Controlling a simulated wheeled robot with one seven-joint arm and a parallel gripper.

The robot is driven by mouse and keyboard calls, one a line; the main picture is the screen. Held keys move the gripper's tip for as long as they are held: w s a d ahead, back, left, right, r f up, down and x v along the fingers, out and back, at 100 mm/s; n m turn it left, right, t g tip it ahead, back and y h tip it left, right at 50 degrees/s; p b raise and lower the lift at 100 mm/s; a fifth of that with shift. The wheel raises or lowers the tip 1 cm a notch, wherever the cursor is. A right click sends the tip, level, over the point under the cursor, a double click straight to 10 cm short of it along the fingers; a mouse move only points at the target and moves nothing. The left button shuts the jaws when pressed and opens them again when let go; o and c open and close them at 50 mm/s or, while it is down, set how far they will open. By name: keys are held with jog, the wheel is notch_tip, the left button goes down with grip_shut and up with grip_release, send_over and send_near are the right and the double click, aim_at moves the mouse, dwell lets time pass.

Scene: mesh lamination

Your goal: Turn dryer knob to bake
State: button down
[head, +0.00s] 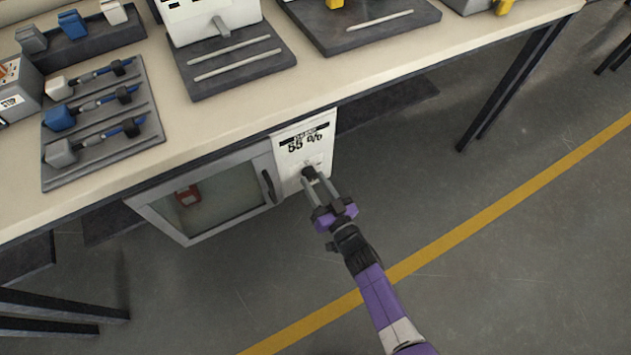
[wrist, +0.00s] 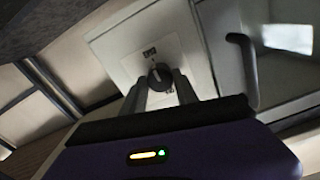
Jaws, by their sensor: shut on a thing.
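The dryer (head: 215,195) is a box with a glass door under the workbench. The black dryer knob (head: 309,173) sits low on that panel, partly hidden by my fingers. My gripper (head: 313,180) reaches the panel from the front, its two fingers closed around the knob. In the wrist view the knob (wrist: 160,77) shows between the fingertips, with a small dark label (wrist: 149,52) above it. The label is too small to read.
The dryer door handle (head: 268,186) stands out just left of the panel. The workbench (head: 240,115) overhangs the dryer and holds trays of tools and devices. A table leg (head: 510,85) stands to the right. The floor (head: 480,290) in front is clear.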

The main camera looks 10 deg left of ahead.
jog(key=shift+f, duration=0.1)
dwell(0.4)
jog(key=c, duration=0.9)
grip_release()
jog(key=shift+c, duration=0.2)
jog(key=shift+d, duration=0.1)
jog(key=p+v, duration=0.3)
jog(key=v, duration=0.4)
jog(key=shift+s+d, duration=0.2)
jog(key=shift+s, duration=0.15)
